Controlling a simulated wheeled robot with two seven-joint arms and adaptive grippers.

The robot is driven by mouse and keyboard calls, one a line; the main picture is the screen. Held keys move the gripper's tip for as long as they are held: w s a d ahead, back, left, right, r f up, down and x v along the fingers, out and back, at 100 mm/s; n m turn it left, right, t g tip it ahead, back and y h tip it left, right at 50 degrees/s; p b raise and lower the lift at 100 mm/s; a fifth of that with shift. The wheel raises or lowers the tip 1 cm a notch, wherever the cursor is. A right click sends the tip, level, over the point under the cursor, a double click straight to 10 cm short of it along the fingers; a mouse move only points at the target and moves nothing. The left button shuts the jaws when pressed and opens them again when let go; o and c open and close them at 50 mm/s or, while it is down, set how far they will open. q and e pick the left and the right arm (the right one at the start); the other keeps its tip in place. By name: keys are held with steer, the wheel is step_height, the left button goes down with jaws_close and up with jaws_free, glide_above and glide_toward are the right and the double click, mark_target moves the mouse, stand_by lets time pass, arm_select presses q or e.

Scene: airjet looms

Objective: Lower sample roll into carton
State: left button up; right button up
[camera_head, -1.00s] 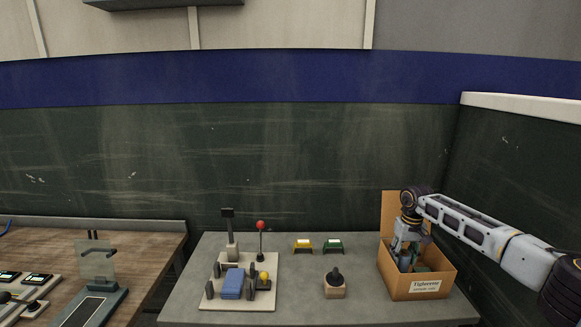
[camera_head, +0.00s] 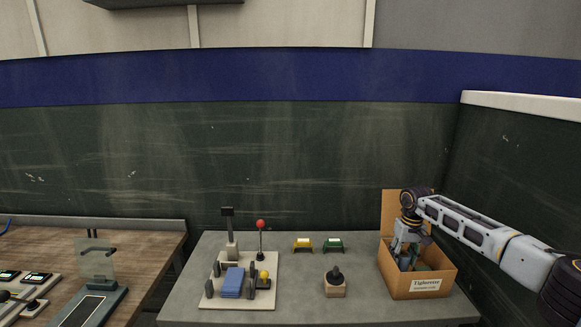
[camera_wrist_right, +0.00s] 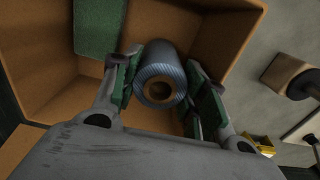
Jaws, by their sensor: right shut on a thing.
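The carton (camera_head: 405,286) is an open brown cardboard box with a raised back flap and a white label, at the right of the grey table in the head view. Its inner wall (camera_wrist_right: 228,25) shows in the right wrist view. My right gripper (camera_head: 405,262) reaches down into the carton from above. In the right wrist view its green-padded fingers (camera_wrist_right: 162,95) are shut on the sample roll (camera_wrist_right: 165,62), a grey-blue striped roll with a brown core. The roll is inside the carton's opening. I cannot tell whether it touches the bottom. My left gripper is not in view.
Left of the carton stand a small wooden block with a dark knob (camera_head: 335,284), yellow (camera_head: 302,245) and green (camera_head: 333,244) stands, and a white fixture board (camera_head: 212,299). A green piece (camera_wrist_right: 97,25) lies in the carton. A wooden bench (camera_head: 140,250) is at left.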

steer(key=shift+f+b, duration=0.3)
steer(key=shift+f, duration=0.25)
stand_by(0.7)
steer(key=o, duration=1.1)
steer(key=shift+d, duration=0.1)
steer(key=shift+a, duration=0.25)
steer(key=shift+w+r, duration=0.1)
steer(key=shift+r, duration=0.65)
steer(key=r, duration=1)
steer(key=shift+d+r, duration=0.2)
steer(key=shift+d, duration=0.2)
steer(key=shift+f, duration=0.1)
